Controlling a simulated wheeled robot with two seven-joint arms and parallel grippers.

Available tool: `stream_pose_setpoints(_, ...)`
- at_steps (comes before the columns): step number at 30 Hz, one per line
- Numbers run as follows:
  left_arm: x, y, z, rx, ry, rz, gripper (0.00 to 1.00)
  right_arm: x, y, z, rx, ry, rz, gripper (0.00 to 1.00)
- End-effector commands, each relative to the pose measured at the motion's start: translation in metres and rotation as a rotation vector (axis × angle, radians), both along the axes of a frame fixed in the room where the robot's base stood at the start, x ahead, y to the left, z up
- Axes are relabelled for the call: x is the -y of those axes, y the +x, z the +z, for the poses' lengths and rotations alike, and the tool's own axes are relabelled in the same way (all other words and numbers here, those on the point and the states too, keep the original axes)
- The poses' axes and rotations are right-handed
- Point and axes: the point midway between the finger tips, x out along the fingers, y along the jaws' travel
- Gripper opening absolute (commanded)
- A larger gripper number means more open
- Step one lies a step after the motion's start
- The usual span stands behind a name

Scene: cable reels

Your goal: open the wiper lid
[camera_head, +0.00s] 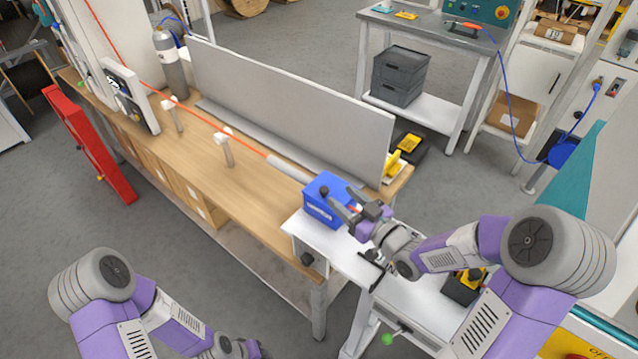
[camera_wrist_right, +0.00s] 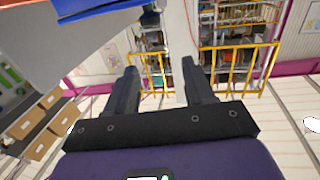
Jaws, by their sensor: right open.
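The wiper appears to be the blue box (camera_head: 328,199) with a white label, on the near white table beside the end of the wooden bench. An orange cable runs along the bench to a grey sleeve next to it. My right gripper (camera_head: 346,204) is at the box's right side, fingers apart, partly covering it. I cannot tell if it touches the lid. The right wrist view shows the open, empty fingers (camera_wrist_right: 162,85), with a blue edge (camera_wrist_right: 95,8), probably of the box, at top left. My left gripper (camera_head: 243,349) is low at the bottom edge, its fingers unclear.
A grey upright panel (camera_head: 290,98) stands along the wooden bench (camera_head: 200,165). A yellow tool (camera_head: 392,162) lies behind the box. The white table (camera_head: 325,245) has clamps on it, and a black and yellow device (camera_head: 463,285) stands near my right arm.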

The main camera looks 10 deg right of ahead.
Motion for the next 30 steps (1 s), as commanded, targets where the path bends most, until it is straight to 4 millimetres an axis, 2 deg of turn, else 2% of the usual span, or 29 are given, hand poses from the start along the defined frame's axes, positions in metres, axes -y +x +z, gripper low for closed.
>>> stream_pose_setpoints(1, 0.000, 0.000, -0.013, -0.001, 0.000, 0.000, 0.43, 0.000, 0.000, -0.013, 0.000, 0.000, 0.000, 0.53)
stream_pose_setpoints(3, 0.000, 0.000, -0.022, -0.001, 0.000, 0.000, 0.43, 0.000, 0.000, -0.022, 0.000, 0.000, 0.000, 0.53)
stream_pose_setpoints(9, 0.000, 0.000, -0.038, 0.000, 0.000, 0.000, 0.43, 0.000, 0.000, -0.038, 0.000, 0.000, 0.000, 0.53)
stream_pose_setpoints(14, 0.000, 0.000, -0.038, 0.000, 0.000, 0.000, 0.43, -0.006, 0.009, -0.038, 0.001, 0.000, 0.004, 0.53)
stream_pose_setpoints(24, 0.000, 0.000, -0.038, 0.000, 0.000, 0.000, 0.43, -0.028, 0.055, -0.038, 0.001, 0.000, 0.002, 0.53)
stream_pose_setpoints(30, 0.000, 0.000, -0.039, 0.000, 0.000, 0.000, 0.43, -0.034, 0.067, -0.038, 0.000, 0.000, 0.001, 0.53)
